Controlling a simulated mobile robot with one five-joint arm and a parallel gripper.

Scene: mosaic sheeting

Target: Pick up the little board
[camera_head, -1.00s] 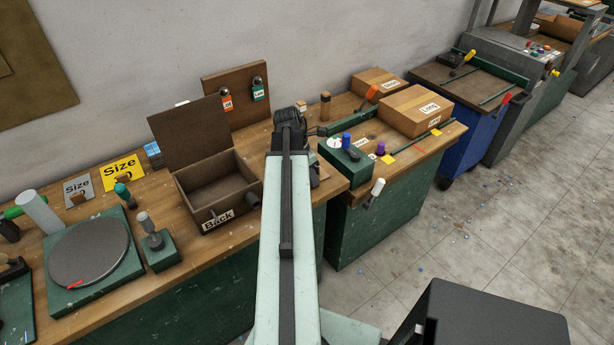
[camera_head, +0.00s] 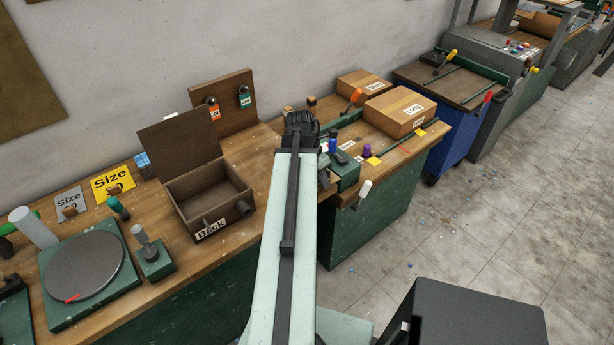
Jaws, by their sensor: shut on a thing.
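My gripper (camera_head: 300,124) is at the far end of my pale green arm, over the right end of the near bench. It is seen from behind, so its fingertips are hidden. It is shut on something.
A green block with knobs (camera_head: 346,168) stands close right of the gripper. An open wooden box (camera_head: 208,200) and an upright padlock board (camera_head: 224,103) stand to the left. A cardboard box marked Long (camera_head: 400,113) sits at the right. Bench wood between box and arm is clear.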

